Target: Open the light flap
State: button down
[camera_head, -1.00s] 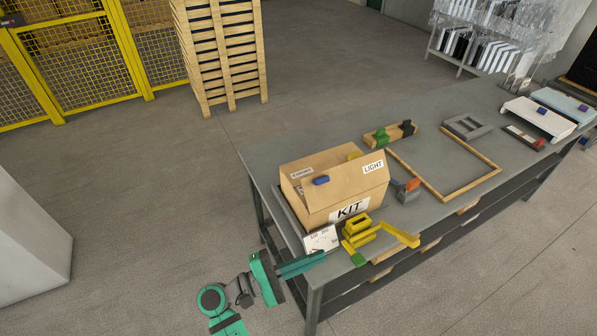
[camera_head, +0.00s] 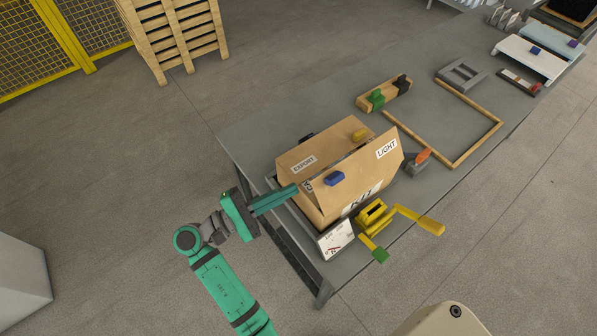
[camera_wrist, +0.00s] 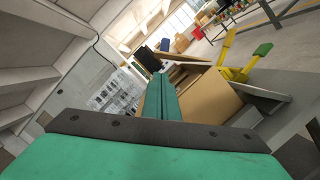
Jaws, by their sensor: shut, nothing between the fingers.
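A cardboard kit box (camera_head: 330,205) stands at the table's near left corner. Its light flap (camera_head: 365,160), labelled LIGHT, slopes along the near side, with a blue block (camera_head: 334,178) at its left end. The flap labelled EXPORT (camera_head: 290,158) is on the far side, and a narrow gap shows between the two. My gripper (camera_head: 296,189) is shut and empty, its tips at the left end of the box by this gap. I cannot tell if they touch the flap. In the wrist view the shut fingers (camera_wrist: 163,95) point along the cardboard (camera_wrist: 208,98).
A yellow crank device (camera_head: 372,213) and a white dial card (camera_head: 335,240) stand in front of the box. A grey block with an orange part (camera_head: 421,160) is to its right. A wooden frame (camera_head: 455,163) lies farther right.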

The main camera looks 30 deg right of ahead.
aim_at(319, 177)
jog(key=d, duration=0.2)
jog(key=s+d+r, duration=0.1)
jog(key=d, duration=0.5)
jog(key=shift+s+r, duration=0.15)
jog(key=shift+s, duration=0.1)
jog(key=shift+d+r, duration=0.1)
jog(key=shift+d, duration=0.45)
